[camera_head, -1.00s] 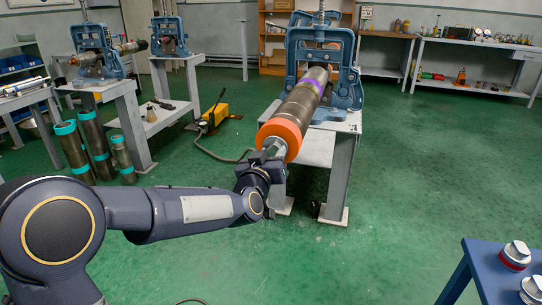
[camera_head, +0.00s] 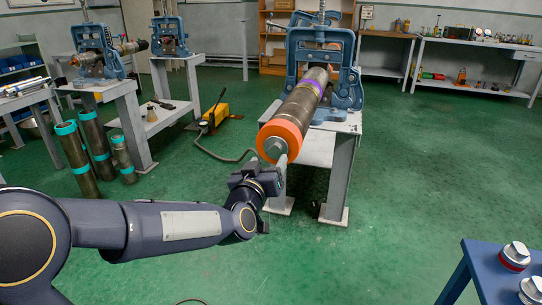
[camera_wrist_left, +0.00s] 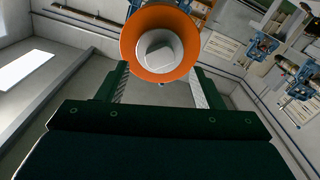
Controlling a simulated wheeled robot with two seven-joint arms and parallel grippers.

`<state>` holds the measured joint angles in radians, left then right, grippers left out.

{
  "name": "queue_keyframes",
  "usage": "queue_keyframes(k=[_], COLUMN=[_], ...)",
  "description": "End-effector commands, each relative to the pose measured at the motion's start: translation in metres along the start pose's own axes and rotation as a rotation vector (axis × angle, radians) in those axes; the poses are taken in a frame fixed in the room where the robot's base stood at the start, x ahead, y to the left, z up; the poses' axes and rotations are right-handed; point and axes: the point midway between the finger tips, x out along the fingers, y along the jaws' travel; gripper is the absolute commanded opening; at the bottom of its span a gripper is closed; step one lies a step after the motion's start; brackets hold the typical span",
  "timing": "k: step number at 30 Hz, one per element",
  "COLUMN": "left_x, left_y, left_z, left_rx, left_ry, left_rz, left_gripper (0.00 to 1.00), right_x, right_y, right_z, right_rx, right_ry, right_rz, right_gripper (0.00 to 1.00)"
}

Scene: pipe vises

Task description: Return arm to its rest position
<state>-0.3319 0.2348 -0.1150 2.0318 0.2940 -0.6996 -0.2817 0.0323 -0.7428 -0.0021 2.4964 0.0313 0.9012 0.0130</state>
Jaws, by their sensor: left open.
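My left gripper (camera_head: 270,167) is just below and in front of the near end of the pipe (camera_head: 306,98). The pipe has an orange ring (camera_head: 284,132) and a grey plug (camera_head: 273,149) at this end, and it is held in a blue vise (camera_head: 347,85) on a grey stand. In the left wrist view the jaws (camera_wrist_left: 159,90) are apart and empty, with the orange ring (camera_wrist_left: 131,45) and the grey plug (camera_wrist_left: 160,50) beyond and above them. The gripper appears clear of the plug. My right gripper does not show.
A yellow pump (camera_head: 216,113) with a hose lies on the floor left of the stand. Several teal-banded pipes (camera_head: 75,160) stand at the left. A blue table (camera_head: 490,272) with capped parts is at the lower right. The green floor between is clear.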

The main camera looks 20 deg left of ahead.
Motion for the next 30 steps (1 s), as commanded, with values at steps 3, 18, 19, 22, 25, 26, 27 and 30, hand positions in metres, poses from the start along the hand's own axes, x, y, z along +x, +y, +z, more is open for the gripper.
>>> queue_keyframes(k=[3,18,19,22,25,26,27,30], left_x=[-0.019,-0.143,-0.158,-0.204,-0.243,-0.255,-0.269,-0.303], left_y=[0.0,-0.03,-0.033,-0.04,-0.045,-0.047,-0.049,-0.054], left_z=[-0.001,0.035,0.041,0.062,0.079,0.084,0.09,0.104], left_rx=[-0.001,-0.102,-0.109,-0.123,-0.132,-0.134,-0.138,-0.146], left_ry=[0.001,-0.45,-0.501,-0.652,-0.776,-0.81,-0.852,-0.953], left_rz=[0.0,0.094,0.097,0.093,0.077,0.07,0.06,0.03], left_gripper=[0.61,0.61,0.61,0.61,0.61,0.61,0.61,0.61], right_x=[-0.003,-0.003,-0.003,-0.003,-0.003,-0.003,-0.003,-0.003], right_y=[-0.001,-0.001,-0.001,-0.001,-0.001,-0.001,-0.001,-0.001], right_z=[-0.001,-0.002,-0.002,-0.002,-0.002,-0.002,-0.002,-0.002], right_rx=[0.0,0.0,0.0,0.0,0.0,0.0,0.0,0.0], right_ry=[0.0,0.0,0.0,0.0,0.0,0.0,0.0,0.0], right_rz=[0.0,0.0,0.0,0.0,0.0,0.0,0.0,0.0], right_gripper=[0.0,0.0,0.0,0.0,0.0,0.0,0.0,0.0])
